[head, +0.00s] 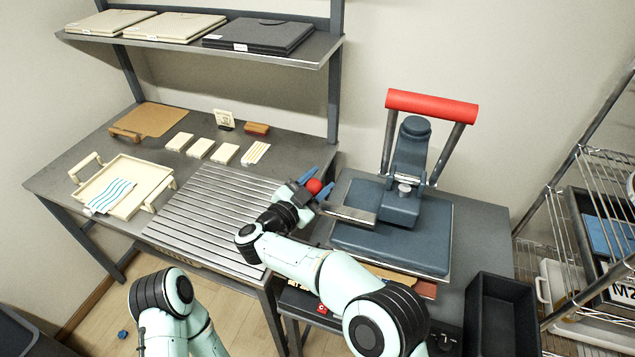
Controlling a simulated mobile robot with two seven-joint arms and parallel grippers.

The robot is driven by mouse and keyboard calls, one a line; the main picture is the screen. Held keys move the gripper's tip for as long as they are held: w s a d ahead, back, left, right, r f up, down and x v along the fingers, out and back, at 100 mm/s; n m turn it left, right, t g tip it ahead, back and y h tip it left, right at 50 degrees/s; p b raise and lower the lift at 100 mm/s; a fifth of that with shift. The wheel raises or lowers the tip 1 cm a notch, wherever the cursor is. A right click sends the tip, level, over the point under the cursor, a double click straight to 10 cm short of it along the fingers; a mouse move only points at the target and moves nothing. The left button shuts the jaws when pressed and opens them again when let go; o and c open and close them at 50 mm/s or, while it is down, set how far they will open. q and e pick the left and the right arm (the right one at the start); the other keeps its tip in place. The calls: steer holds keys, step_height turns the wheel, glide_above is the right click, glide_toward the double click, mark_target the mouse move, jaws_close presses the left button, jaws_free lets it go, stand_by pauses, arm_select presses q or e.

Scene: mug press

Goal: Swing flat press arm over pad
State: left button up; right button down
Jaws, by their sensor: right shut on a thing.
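The flat press (390,235) stands on the dark bench at the right. Its blue-grey upper plate sits above the base, and its red-gripped lever (432,106) stands raised behind it. A grey metal bar (350,215) sticks out from the press to the left, with a red ball knob (314,186) close to its left end. My right gripper (315,189), with blue fingers, is shut on the red knob. The pad beneath the plate is mostly hidden by the plate and my right arm. Only my left arm's links show at the bottom left; its gripper is out of view.
A slatted metal surface (200,213) lies left of the press. A cream tray (120,187) with a striped cloth and several pale blocks (227,153) lie farther left. A black bin (503,310) and wire rack (600,190) stand at right.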

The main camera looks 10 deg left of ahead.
steer(key=c, duration=0.6)
jaws_free()
steer(key=shift+s+a+f, duration=0.15)
steer(key=shift+a+f, duration=0.1)
steer(key=shift+f, duration=0.1)
steer(key=shift+o, duration=0.2)
steer(key=shift+r, duration=0.15)
steer(key=shift+d, duration=0.1)
steer(key=shift+s+a, duration=0.2)
steer(key=shift+s, duration=0.15)
steer(key=b+v, duration=0.3)
steer(key=v, duration=0.9)
steer(key=shift+s+a+b, duration=0.15)
steer(key=shift+s+b, duration=0.15)
steer(key=shift+b, duration=0.1)
